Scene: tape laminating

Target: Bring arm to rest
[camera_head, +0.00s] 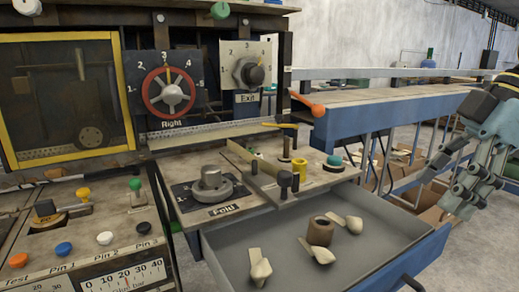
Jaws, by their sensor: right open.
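My right gripper (462,188) is at the right edge of the head view, out past the right side of the open drawer (285,236). Its fingers are apart, it holds nothing, and it touches nothing that I can see. Part of my right arm (500,110) runs out of the picture above it. My left gripper does not show in this view.
The drawer holds a brown tape roll (320,231) and several pale tools. A machine with a red handwheel (171,93) and a grey dial (250,72) stands at left. A blue-sided bench (385,110) lies behind. An orange-tipped lever (310,104) sticks out.

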